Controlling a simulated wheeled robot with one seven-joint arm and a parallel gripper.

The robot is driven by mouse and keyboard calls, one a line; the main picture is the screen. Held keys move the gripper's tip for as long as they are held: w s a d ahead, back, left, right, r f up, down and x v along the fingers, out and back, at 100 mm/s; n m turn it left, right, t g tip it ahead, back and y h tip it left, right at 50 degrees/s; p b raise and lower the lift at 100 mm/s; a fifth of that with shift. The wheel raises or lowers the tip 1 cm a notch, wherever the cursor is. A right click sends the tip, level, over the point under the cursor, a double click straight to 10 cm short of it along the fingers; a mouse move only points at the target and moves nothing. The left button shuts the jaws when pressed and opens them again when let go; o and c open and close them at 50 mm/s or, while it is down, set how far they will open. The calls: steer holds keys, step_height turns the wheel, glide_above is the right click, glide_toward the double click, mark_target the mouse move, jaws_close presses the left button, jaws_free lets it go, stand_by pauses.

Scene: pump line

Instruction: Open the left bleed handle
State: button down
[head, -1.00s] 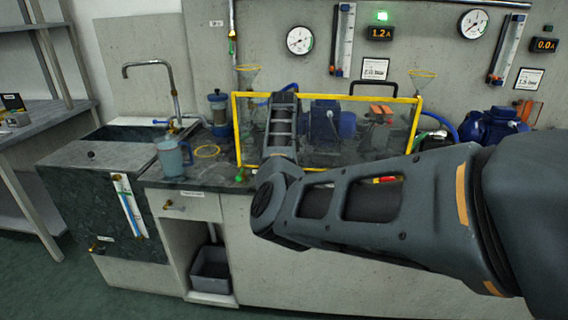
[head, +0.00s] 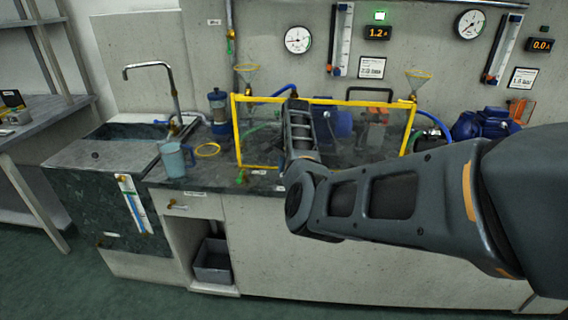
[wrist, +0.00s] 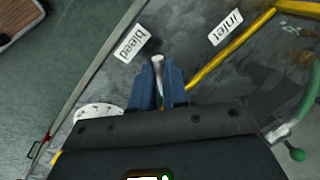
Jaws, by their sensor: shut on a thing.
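In the wrist view my gripper (wrist: 158,84) has its blue fingers closed around a pale metal handle (wrist: 157,61), whose rounded end sticks out past the fingertips. A white label reading "bleed" (wrist: 131,43) lies on the bench just left of the handle, so this looks like the left bleed handle. An "inlet" label (wrist: 226,28) lies to the right. The lower part of the handle is hidden between the fingers. In the head view my own arm hides the gripper and the handle.
A yellow-framed clear guard (head: 237,135) stands close by; its yellow bar (wrist: 232,50) passes right of my fingers. A green lever (wrist: 295,153) is at lower right. A blue jug (head: 173,160) stands on the bench left. Pumps and hoses are behind the guard.

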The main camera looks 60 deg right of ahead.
steer(key=n, duration=0.3)
steer(key=shift+s+d+n+y+p, duration=0.2)
steer(key=shift+n+y+p, duration=0.1)
steer(key=shift+p, duration=0.1)
steer(key=shift+s+n+y, duration=0.1)
steer(key=shift+n+y, duration=0.2)
steer(key=shift+n, duration=1.4)
steer(key=c, duration=1.1)
jaws_free()
steer(key=shift+c, duration=0.2)
steer(key=shift+r, duration=0.15)
steer(key=v, duration=0.7)
steer(key=shift+r, duration=0.25)
steer(key=shift+s+d, duration=0.1)
steer(key=shift+s, duration=0.1)
